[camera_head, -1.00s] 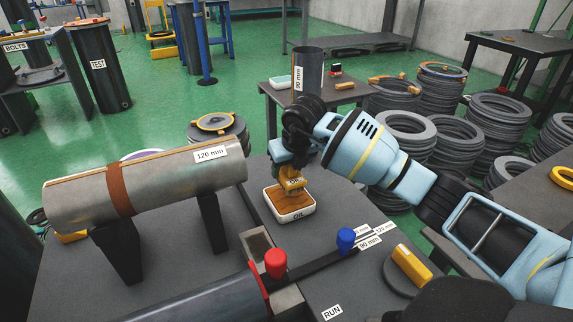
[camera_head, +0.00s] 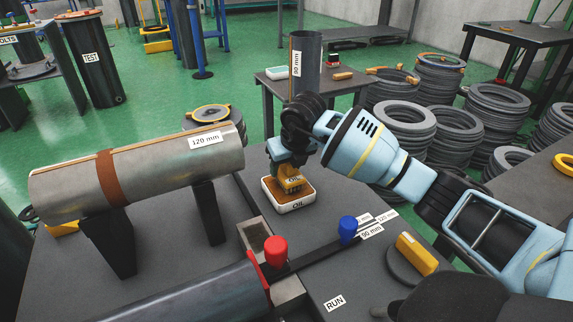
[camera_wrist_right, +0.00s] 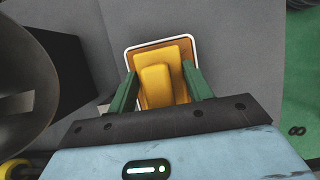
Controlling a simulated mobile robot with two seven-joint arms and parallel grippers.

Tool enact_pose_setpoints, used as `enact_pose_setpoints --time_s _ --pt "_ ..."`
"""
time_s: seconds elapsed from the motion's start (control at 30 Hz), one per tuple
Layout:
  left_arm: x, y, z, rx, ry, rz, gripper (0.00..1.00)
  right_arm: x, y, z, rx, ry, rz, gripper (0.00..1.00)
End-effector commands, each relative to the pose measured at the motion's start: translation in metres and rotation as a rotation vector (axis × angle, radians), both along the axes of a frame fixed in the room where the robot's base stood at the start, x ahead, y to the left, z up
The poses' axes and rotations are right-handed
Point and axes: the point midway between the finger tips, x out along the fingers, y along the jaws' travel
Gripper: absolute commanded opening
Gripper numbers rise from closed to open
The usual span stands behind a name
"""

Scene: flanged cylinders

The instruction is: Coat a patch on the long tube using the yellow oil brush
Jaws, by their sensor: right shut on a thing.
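The long tube (camera_head: 70,190) is a grey metal cylinder labelled 120 mm with a brown band, lying on two black supports at the left of the table. The yellow oil brush (camera_head: 290,184) is in my right gripper (camera_head: 290,168), over the white tray marked OIL (camera_head: 290,206). In the right wrist view the green fingers of the gripper (camera_wrist_right: 160,88) stand on either side of the brush (camera_wrist_right: 158,80), with the tray rim (camera_wrist_right: 158,40) around it. I cannot tell whether the brush touches the tray's inside. My left gripper is not in view.
A dark tube (camera_head: 190,297) with a red knob (camera_head: 275,250) lies in front. A blue knob (camera_head: 347,228) and a yellow block on a round base (camera_head: 416,254) are at the right. Stacked grey rings (camera_head: 398,128) stand on the floor behind my right arm.

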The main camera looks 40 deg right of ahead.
Motion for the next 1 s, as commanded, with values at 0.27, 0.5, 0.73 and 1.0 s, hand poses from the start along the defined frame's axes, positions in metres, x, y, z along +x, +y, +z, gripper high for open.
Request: enact_pose_setpoints --time_s 0.27,0.5,0.73,1.0 --pt "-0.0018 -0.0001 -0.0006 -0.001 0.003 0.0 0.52 0.0002 0.0 -0.001 0.0 -0.001 0.0 0.32" --pt "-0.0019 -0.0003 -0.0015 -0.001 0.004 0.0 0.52 0.0002 -0.0002 -0.0037 0.0 -0.001 0.0 0.32" --pt "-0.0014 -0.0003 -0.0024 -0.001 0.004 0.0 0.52 0.0001 -0.0001 -0.0061 0.0 0.0 0.0 0.32" --pt "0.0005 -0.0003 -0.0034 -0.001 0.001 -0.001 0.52 0.0 -0.0002 -0.0088 0.0 0.0 0.0 0.32"
